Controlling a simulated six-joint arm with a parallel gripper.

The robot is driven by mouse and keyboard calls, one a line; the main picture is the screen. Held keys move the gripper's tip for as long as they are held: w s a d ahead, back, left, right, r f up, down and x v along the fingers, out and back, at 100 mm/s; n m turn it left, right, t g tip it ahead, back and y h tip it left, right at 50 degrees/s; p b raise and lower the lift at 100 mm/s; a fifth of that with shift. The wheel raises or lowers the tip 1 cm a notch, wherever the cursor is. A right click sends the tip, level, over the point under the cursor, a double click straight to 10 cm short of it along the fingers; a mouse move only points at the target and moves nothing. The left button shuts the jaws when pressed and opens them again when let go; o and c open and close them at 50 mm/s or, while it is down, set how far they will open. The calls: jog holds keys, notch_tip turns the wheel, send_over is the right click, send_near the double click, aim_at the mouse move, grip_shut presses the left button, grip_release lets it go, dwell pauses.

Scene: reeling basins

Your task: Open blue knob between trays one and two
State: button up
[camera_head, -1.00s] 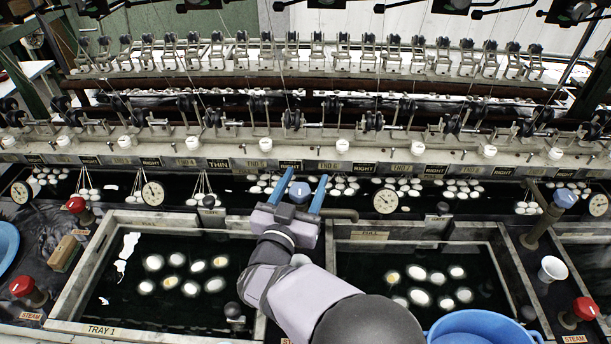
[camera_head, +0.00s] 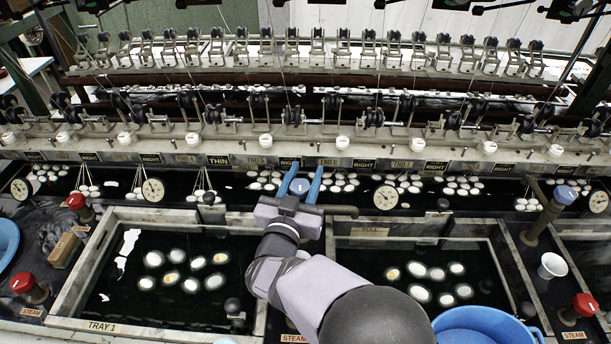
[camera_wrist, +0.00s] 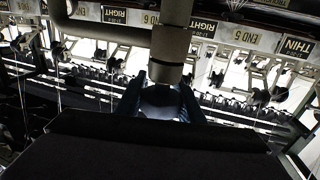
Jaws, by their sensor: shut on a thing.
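The blue knob (camera_head: 300,187) stands between the two trays, at the back, and shows between my fingers in the head view. My gripper (camera_head: 302,182) is shut on it, with one blue finger on its left and one on its right. In the wrist view the knob (camera_wrist: 162,98) is dark and sits between the fingertips, with a grey pipe beyond it. Tray one (camera_head: 102,327) is on the left, labelled TRAY 1. The second tray (camera_head: 405,243) is on the right. My arm hides the space between the trays and part of the right tray.
A round gauge (camera_head: 386,197) stands right of the knob, and another gauge (camera_head: 153,190) is to the left. Pale cocoons float in both trays. The reeling bench (camera_head: 390,146) runs behind.

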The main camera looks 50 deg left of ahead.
aim_at(302, 196)
jog(key=shift+s+a+f+n+g+y+b, duration=0.1)
jog(key=shift+s+a+n+g+y+b, duration=0.1)
jog(key=shift+n+g+y+b, duration=0.75)
jog(key=shift+s+a+r+n+g+y+b, duration=0.1)
jog(key=shift+s+a+n+g+y+b, duration=0.1)
jog(key=shift+n+g+y+b, duration=0.85)
jog(key=shift+s+a+f+n+g+y+b, duration=0.1)
jog(key=shift+s+a+n+g+y+b, duration=0.1)
jog(key=shift+n+g+y+b, duration=0.65)
jog(key=shift+b, duration=0.4)
jog(key=o, duration=1.1)
jog(key=shift+c, duration=0.2)
jog(key=shift+s, duration=0.1)
jog(key=shift+b+v, duration=0.85)
jog(key=shift+v, duration=2.8)
